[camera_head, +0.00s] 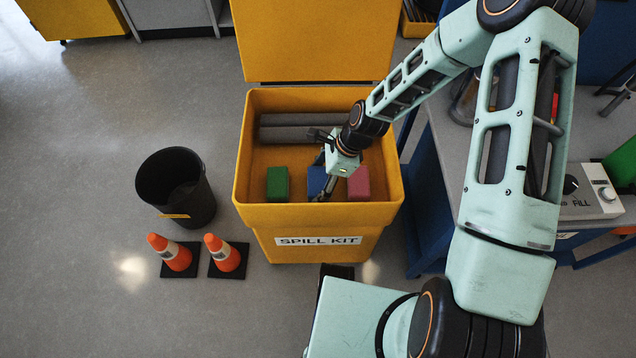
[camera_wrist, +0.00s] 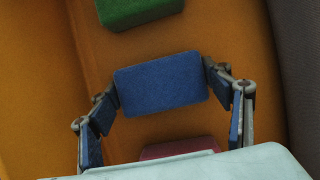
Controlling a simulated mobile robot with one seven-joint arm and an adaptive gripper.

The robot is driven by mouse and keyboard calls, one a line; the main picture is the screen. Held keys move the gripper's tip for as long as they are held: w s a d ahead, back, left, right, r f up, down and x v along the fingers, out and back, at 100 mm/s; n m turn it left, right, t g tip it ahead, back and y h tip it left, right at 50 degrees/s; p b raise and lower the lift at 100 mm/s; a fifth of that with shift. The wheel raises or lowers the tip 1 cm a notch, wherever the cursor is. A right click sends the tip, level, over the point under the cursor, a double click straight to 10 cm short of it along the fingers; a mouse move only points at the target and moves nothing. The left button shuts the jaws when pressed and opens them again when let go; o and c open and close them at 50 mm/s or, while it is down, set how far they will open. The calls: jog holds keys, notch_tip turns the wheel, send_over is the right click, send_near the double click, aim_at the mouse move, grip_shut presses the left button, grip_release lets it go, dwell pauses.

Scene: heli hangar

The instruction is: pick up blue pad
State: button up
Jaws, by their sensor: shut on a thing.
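The blue pad (camera_head: 316,181) is in the yellow spill kit bin, between a green pad (camera_head: 277,184) and a pink pad (camera_head: 359,184). My gripper (camera_head: 322,190) reaches down into the bin over the blue pad and partly hides it. In the wrist view the blue pad (camera_wrist: 161,84) sits between my two fingertips (camera_wrist: 160,88), one at each short end, and my gripper is shut on it. The green pad (camera_wrist: 138,10) shows at the top and the pink pad (camera_wrist: 180,148) at the bottom, partly hidden by my wrist. I cannot tell whether the blue pad is lifted off the bin floor.
The yellow bin (camera_head: 318,216) has its lid up at the back and grey rolls (camera_head: 298,127) along its far side. A black bucket (camera_head: 176,187) and two orange cones (camera_head: 172,252) stand on the floor at left. A blue workbench (camera_head: 430,195) stands close at right.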

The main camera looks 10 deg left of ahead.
aim_at(318, 180)
notch_tip(318, 180, up, 10)
jog(key=p, duration=0.3)
dwell(0.3)
